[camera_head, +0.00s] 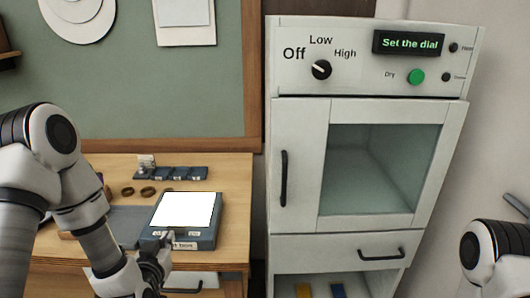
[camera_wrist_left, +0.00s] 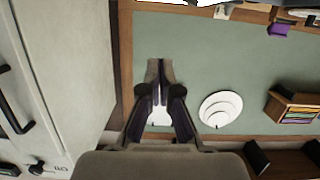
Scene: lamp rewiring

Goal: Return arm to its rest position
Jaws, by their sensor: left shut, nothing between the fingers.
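My left arm comes in from the left in the head view, bent down over the wooden bench. Its gripper (camera_head: 155,262) is low at the front of the bench, beside the dark box with a bright white top (camera_head: 187,210). I cannot tell whether it touches the box. In the left wrist view the two fingers of the left gripper (camera_wrist_left: 160,70) are together and empty, with the green board behind them. Part of my right arm shows at the lower right of the head view; its gripper is out of sight.
A white cabinet (camera_head: 283,175) with a closed glass door, a dial (camera_head: 321,69) and a green button (camera_head: 416,77) stands to the right. Its display reads "Set the dial". Small dark blocks and brown rings (camera_head: 148,191) lie on the bench (camera_head: 235,180). A green board (camera_head: 180,95) hangs behind.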

